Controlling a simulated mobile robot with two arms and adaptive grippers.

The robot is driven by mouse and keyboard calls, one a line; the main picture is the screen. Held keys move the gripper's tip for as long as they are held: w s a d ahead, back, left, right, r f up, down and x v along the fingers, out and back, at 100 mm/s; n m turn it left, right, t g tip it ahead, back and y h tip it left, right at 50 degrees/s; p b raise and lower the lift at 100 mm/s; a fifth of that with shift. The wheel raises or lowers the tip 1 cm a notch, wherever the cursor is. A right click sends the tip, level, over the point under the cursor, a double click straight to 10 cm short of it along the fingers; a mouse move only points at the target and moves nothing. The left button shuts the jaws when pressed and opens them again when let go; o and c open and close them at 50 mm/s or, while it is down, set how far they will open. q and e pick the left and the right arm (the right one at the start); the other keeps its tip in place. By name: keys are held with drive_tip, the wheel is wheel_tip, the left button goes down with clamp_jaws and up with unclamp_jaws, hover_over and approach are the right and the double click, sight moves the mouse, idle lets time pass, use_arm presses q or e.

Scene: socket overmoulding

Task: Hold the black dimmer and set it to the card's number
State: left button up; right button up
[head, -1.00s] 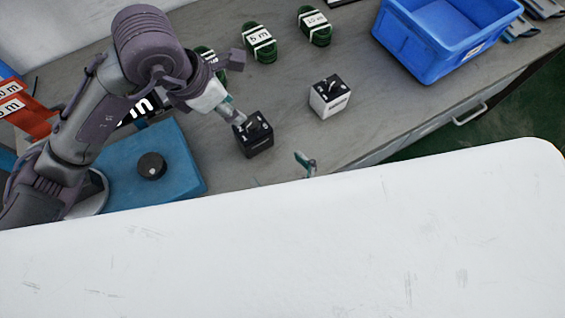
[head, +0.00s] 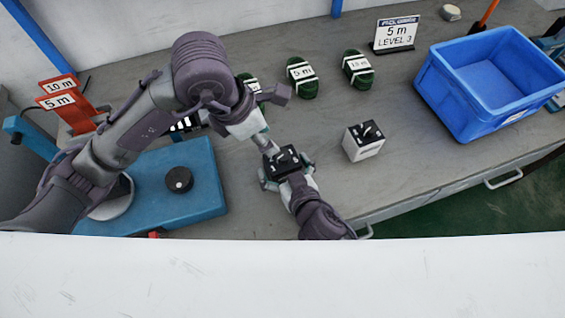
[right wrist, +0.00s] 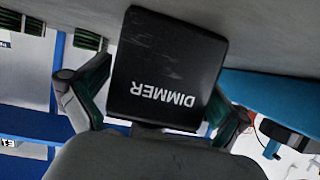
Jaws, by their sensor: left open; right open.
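The black dimmer (head: 287,160) stands on the grey bench, its knob side up. In the right wrist view its black side (right wrist: 165,60) reads "DIMMER" upside down. My right gripper (head: 286,179) is open, with one finger on each side of the dimmer; small gaps seem to show in the right wrist view (right wrist: 158,110). My left gripper (head: 267,147) is open and points down at the dimmer's upper left; I cannot tell whether it touches. The exact knob setting is too small to read.
A white dimmer (head: 362,145) stands to the right. Green cable bundles (head: 302,78) lie behind. A blue crate (head: 470,105) stands at the right, a blue plate with a black knob (head: 179,180) at the left, red label stands (head: 72,112) beyond it.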

sight(283, 154)
drive_tip(key=shift+w, duration=0.15)
drive_tip(key=c, duration=1.1)
use_arm(q)
drive_tip(key=shift+o, duration=1.8)
drive_tip(key=shift+d+r, duration=0.1)
drive_tip(key=shift+d, duration=0.05)
drive_tip(key=w+d+r+n+g+y, duration=0.2)
drive_tip(key=d+r+n+y, duration=0.15)
drive_tip(key=n, duration=0.55)
wheel_tip(283, 154, down, 13)
drive_tip(key=shift+s+a+r, duration=0.1)
drive_tip(key=shift+a+r, duration=0.05)
use_arm(e)
drive_tip(key=shift+f, duration=0.1)
